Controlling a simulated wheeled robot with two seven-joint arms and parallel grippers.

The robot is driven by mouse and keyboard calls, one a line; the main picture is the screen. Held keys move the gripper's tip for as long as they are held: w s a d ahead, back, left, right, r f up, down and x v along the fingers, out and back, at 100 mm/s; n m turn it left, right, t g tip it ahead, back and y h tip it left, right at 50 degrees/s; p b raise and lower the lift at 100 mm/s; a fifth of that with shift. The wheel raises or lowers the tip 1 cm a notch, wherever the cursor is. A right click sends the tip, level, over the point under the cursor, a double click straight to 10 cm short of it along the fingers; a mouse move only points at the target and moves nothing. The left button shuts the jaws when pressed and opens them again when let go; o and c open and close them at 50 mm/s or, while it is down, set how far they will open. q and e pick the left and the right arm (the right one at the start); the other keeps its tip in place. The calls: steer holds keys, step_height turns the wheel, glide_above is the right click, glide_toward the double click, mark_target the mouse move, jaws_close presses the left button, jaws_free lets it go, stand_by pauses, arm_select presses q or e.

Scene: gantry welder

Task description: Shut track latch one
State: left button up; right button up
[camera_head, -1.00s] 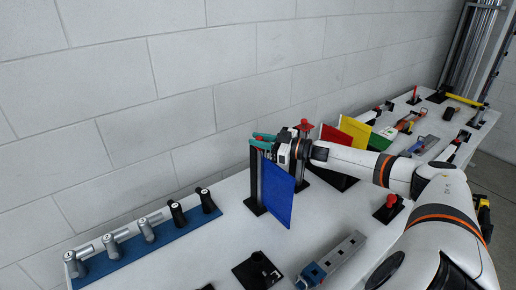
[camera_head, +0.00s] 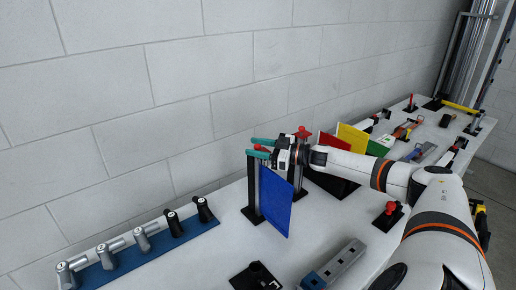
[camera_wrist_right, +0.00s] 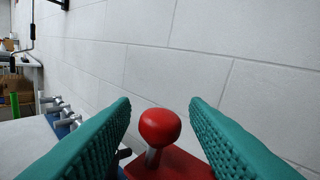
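My right gripper (camera_head: 261,148) has teal fingers and is at the top of a black post (camera_head: 253,192) beside a blue panel (camera_head: 277,203). In the right wrist view its fingers (camera_wrist_right: 160,125) are open, one on each side of a round red knob (camera_wrist_right: 160,127). The knob stands on a short metal stem above a red plate (camera_wrist_right: 178,164). It shows between the fingers with wall visible on both sides, so they do not grip it. In the head view the knob is only a small red patch between the fingers. No label names track latch one. My left gripper is out of view.
Several numbered handles (camera_head: 141,239), some silver and some dark, stand on a blue base at left. Another red knob (camera_head: 303,132) tops a post behind my right gripper. Yellow (camera_head: 352,137) and green panels stand to the right. The block wall is close behind.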

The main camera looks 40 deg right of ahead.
steer(key=shift+s, duration=0.1)
steer(key=shift+s+d+f, duration=0.15)
steer(key=shift+s+d, duration=0.05)
steer(key=v, duration=1.1)
steer(key=shift+b, duration=0.45)
steer(key=shift+s, duration=0.15)
